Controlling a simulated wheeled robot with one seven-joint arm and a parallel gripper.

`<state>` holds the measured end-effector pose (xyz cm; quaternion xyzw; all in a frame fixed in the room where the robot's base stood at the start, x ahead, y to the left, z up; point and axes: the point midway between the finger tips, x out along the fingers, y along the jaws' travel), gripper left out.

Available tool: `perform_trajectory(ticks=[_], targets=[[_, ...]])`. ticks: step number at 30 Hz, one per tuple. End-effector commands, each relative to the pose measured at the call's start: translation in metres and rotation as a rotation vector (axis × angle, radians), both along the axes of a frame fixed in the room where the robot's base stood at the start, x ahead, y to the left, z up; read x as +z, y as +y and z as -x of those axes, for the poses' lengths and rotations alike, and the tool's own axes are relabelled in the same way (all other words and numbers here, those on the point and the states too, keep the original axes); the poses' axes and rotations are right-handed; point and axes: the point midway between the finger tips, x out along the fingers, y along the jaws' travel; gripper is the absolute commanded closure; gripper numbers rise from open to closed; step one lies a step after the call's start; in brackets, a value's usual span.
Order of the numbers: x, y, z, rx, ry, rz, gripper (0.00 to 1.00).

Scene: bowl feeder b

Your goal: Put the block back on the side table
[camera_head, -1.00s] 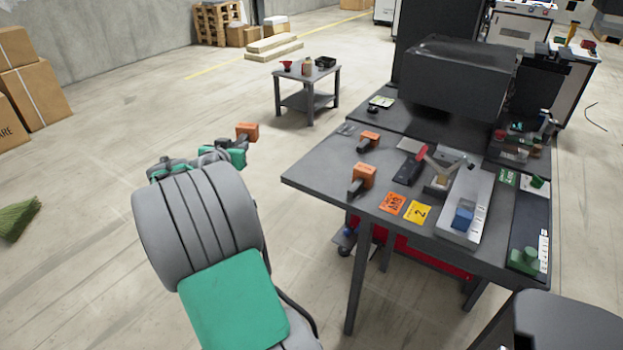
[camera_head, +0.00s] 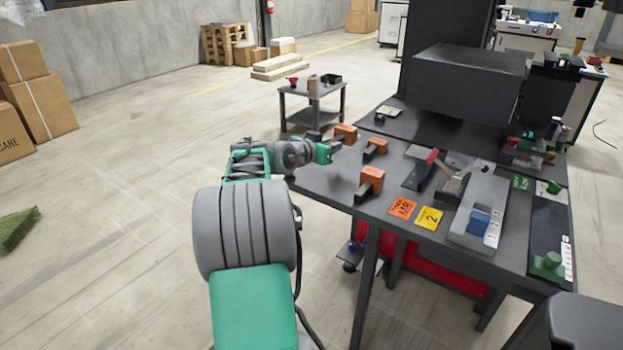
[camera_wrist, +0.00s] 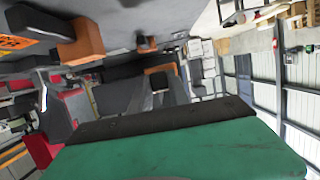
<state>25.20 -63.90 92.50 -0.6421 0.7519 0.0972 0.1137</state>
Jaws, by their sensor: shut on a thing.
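My gripper (camera_head: 336,144) is shut on an orange block (camera_head: 346,133) with a dark part, held close to the left back edge of the grey workbench. The held block also shows beyond my fingers in the wrist view (camera_wrist: 161,69), partly hidden by them. I cannot tell from these views how high it is above the bench. Two similar orange blocks stand on the bench, one farther back (camera_head: 375,147) and one nearer the front (camera_head: 371,182). A small grey side table (camera_head: 297,115) stands on the floor behind, with a red funnel-like item, a bottle and a dark tray on it.
The workbench (camera_head: 335,190) also carries an orange card (camera_head: 403,207), a yellow card (camera_head: 428,218), a red-handled clamp (camera_head: 433,158) and a blue block (camera_head: 480,222) on a grey fixture. A large dark machine housing (camera_head: 468,85) stands at the back.

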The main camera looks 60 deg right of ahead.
Motion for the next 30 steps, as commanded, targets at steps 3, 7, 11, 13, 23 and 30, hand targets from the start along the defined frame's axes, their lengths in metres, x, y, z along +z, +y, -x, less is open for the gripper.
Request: perform_trajectory(ticks=[3,7,11,13,23,30], targets=[[-0.023,0.017,-0.022,0.004,0.002,0.002,1.0],[-0.045,0.028,-0.036,0.001,0.0,0.004,1.0],[-0.055,0.034,-0.042,-0.001,-0.001,0.005,1.0],[-0.062,0.037,-0.047,0.001,0.0,0.004,1.0],[-0.093,0.038,-0.048,0.0,-0.001,0.005,1.0],[-0.097,0.039,-0.048,0.0,0.0,0.0,0.74]])
